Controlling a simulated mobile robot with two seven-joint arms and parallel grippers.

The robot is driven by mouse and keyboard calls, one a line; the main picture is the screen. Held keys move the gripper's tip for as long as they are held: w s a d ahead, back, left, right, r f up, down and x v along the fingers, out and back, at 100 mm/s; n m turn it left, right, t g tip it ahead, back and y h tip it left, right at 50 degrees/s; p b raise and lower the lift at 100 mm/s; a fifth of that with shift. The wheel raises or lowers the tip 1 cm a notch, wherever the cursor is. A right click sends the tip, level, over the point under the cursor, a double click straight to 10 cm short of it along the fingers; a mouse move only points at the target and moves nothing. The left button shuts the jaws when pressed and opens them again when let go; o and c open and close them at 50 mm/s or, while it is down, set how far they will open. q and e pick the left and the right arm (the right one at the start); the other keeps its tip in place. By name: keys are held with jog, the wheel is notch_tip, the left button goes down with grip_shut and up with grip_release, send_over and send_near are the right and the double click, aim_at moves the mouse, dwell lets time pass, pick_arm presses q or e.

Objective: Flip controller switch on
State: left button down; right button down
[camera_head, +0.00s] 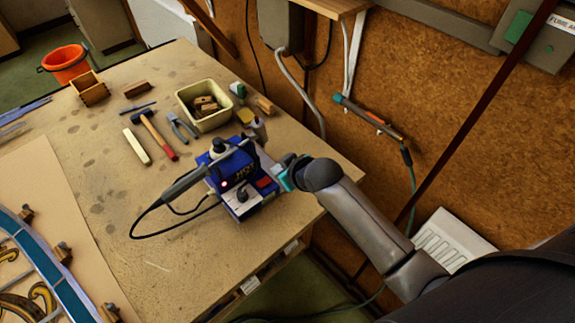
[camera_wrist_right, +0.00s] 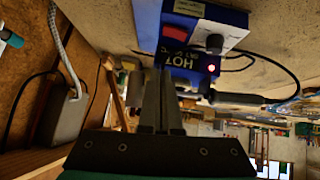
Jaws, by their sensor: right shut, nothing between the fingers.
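The controller (camera_head: 243,200) is a blue box with a pale front panel, a black knob and a "HOT" label, near the bench's right edge. Its red switch (camera_head: 265,183) also shows in the wrist view (camera_wrist_right: 173,38); I cannot tell which way it is tipped. A small red light (camera_wrist_right: 209,68) glows on the controller. My right gripper (camera_head: 280,173) is just right of the controller, close to the switch side. In the wrist view its fingers (camera_wrist_right: 160,85) are together and empty, pointing at the box; contact is unclear. My left gripper is out of view.
A soldering iron (camera_head: 186,184) rests in its holder on the controller, with a black cable looping left. A cream tub (camera_head: 222,116), a hammer (camera_head: 157,135) and pliers (camera_head: 182,127) lie farther back. The leaded panel (camera_head: 38,262) is at lower left. A cork wall stands right.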

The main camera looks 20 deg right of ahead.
jog(key=shift+d+v, duration=0.15)
jog(key=shift+v, duration=0.8)
jog(key=shift+d+v, duration=0.2)
jog(key=shift+v, duration=0.8)
jog(key=shift+a, duration=0.1)
jog(key=s+r+m+g+h, duration=0.2)
jog(key=s+g, duration=0.3)
jog(key=s, duration=1.6)
notch_tip(320, 180, down, 34)
jog(key=s+g+b, duration=0.1)
jog(key=s+b, duration=0.1)
jog(key=b, duration=1)
jog(key=s+d+f+g+b, duration=0.1)
jog(key=s+f+b, duration=0.4)
jog(key=f, duration=0.8)
jog(key=s+d+f+b, duration=0.1)
jog(key=s+f+b, duration=0.5)
jog(key=s+f, duration=0.5)
jog(key=shift+f+g, duration=0.4)
jog(key=shift+f, duration=0.55)
